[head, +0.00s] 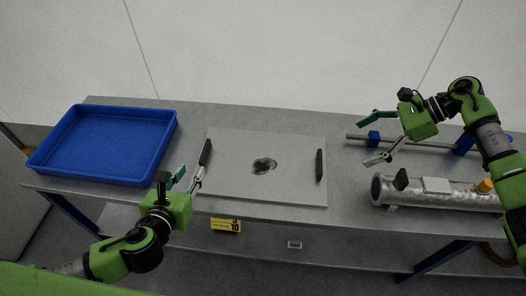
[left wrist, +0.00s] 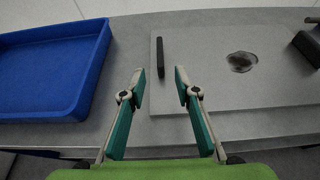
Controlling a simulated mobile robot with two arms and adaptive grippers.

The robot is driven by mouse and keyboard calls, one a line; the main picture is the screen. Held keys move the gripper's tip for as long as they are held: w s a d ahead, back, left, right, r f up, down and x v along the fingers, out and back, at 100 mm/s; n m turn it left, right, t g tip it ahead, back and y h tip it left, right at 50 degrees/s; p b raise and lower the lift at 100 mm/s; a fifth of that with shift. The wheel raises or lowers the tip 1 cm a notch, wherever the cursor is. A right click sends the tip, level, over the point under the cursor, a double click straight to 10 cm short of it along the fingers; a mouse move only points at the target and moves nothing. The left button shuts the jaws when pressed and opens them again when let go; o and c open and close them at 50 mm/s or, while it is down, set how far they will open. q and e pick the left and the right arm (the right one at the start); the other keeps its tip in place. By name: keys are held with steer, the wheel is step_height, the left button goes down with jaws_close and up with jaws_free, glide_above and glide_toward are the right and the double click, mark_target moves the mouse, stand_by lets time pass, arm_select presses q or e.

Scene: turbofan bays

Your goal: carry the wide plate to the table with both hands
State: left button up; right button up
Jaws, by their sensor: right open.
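The wide plate (head: 240,180) is a flat grey sheet lying on the workbench, with a dark stain near its middle. It has a black handle at its left end (head: 206,152) and another at its right end (head: 320,166). My left gripper (head: 190,172) is open beside the left handle.
A blue tray (head: 105,178) stands on the bench (head: 230,118) at the left. A metal cylinder (head: 450,196) lies at the front right, below my right arm. A rod with blue mounts (head: 374,138) lies behind it.

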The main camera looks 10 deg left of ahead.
mark_target(204, 152)
arm_select(q)
steer(key=shift+s+r, duration=0.1)
steer(key=shift+s, duration=0.1)
steer(key=x, duration=1.4)
arm_select(e)
steer(key=x, duration=1.3)
steer(key=shift+s+a+f, duration=0.2)
steer(key=shift+a, duration=0.1)
arm_select(q)
steer(key=c, duration=0.5)
arm_select(e)
steer(key=c, duration=0.5)
arm_select(q)
jaws_close()
arm_select(e)
steer(key=c, duration=1.5)
arm_select(q)
steer(key=shift+r, duration=0.15)
arm_select(e)
steer(key=shift+r, duration=0.1)
steer(key=shift+c, duration=0.2)
